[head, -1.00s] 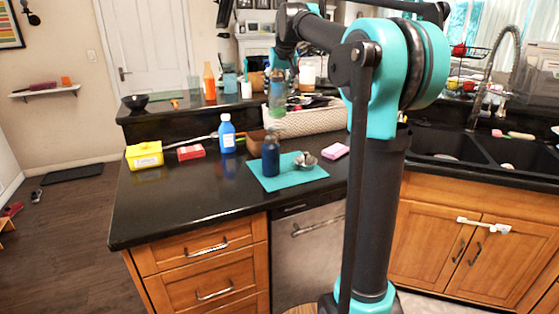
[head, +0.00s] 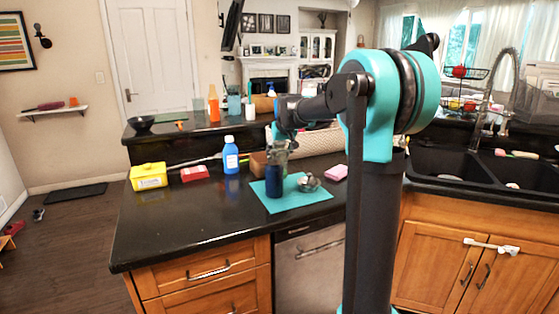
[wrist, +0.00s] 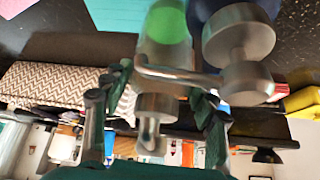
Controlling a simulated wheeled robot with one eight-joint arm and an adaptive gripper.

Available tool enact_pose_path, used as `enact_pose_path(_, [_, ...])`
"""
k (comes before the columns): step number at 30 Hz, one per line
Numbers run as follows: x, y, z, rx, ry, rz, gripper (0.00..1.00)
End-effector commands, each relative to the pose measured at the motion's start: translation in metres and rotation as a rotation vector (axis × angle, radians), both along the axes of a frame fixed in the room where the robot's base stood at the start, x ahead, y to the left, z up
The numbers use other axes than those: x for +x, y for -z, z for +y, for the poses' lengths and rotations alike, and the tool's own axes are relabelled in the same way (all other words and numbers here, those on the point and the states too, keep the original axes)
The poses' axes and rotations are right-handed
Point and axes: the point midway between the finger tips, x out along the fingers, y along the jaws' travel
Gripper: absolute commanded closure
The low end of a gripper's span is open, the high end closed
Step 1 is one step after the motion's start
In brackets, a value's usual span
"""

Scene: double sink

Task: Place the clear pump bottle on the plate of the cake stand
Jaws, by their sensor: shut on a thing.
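The clear pump bottle (wrist: 166,25), with green content and a metal pump top, is between the fingers of my gripper (wrist: 165,105) in the wrist view. In the head view my gripper (head: 283,140) is low, behind the dark blue pump bottle (head: 273,181), which hides most of the clear bottle. The dark blue bottle stands on the teal mat (head: 307,200); its metal pump (wrist: 240,42) is close beside the clear bottle in the wrist view. I cannot tell whether the clear bottle touches a surface. I cannot make out a cake stand.
A small silver item (head: 309,183) lies on the mat, with a pink sponge (head: 336,172) to its right. A blue bottle (head: 231,156), a red box (head: 194,173) and a yellow box (head: 149,176) stand left. A patterned basket (head: 318,140) is behind. The front left counter (head: 190,225) is clear.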

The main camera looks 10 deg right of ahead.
Motion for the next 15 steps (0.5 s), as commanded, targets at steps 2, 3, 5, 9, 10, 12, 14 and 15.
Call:
enact_pose_path(2, [0.001,0.01,0.0,0.0,0.0,0.0,0.84])
enact_pose_path(3, [0.001,0.016,0.0,0.0,0.0,0.0,0.84])
enact_pose_path(5, [0.0,0.024,0.0,0.0,0.0,0.0,0.84])
enact_pose_path(9, [0.0,0.032,0.0,0.0,0.0,0.0,0.84])
enact_pose_path(10, [0.0,0.031,0.0,0.0,0.0,0.0,0.84])
enact_pose_path(12, [0.0,0.031,0.0,0.0,0.0,0.0,0.84])
enact_pose_path(14, [0.0,0.031,0.0,0.0,0.0,0.0,0.84])
enact_pose_path(15, [0.0,0.032,0.0,0.0,0.0,0.0,0.84])
